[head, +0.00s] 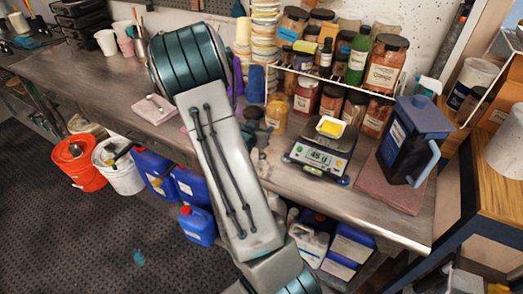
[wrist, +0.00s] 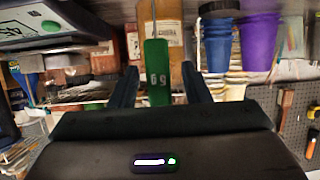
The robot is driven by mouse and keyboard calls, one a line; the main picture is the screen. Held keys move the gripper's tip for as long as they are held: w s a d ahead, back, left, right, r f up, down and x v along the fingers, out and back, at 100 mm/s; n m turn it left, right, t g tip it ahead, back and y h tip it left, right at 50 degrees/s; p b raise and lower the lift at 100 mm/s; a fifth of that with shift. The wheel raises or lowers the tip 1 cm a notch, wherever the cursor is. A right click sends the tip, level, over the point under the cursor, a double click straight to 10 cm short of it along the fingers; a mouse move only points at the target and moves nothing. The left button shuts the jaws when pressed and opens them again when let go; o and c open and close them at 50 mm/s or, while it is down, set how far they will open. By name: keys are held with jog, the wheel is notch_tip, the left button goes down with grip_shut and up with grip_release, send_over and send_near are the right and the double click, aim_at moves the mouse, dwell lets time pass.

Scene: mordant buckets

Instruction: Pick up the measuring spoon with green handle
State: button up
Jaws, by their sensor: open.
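The measuring spoon with green handle (wrist: 157,72) shows in the middle of the wrist view. Its flat green handle carries pale digits, and a thin metal shank runs from it to the top edge; its bowl is not in view. My gripper (wrist: 159,68) is open, with one dark finger on each side of the handle in the picture. Gaps show between the handle and both fingers, so neither touches it. How deep the handle sits between the fingers I cannot tell. In the head view my arm hides the gripper and the spoon.
The metal workbench (head: 80,75) bears a scale (head: 318,155) with a yellow dish, a wire rack of jars, and a dark blue jug (head: 408,140) at right. Blue cups (wrist: 217,45) and purple cups (wrist: 260,40) show beside the handle in the wrist view. Buckets stand below the bench.

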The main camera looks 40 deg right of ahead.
grip_shut()
jog(key=s+d+r+b, duration=0.2)
jog(key=s+d+r, duration=0.2)
jog(key=s+r, duration=0.7)
dwell(0.6)
dwell(0.3)
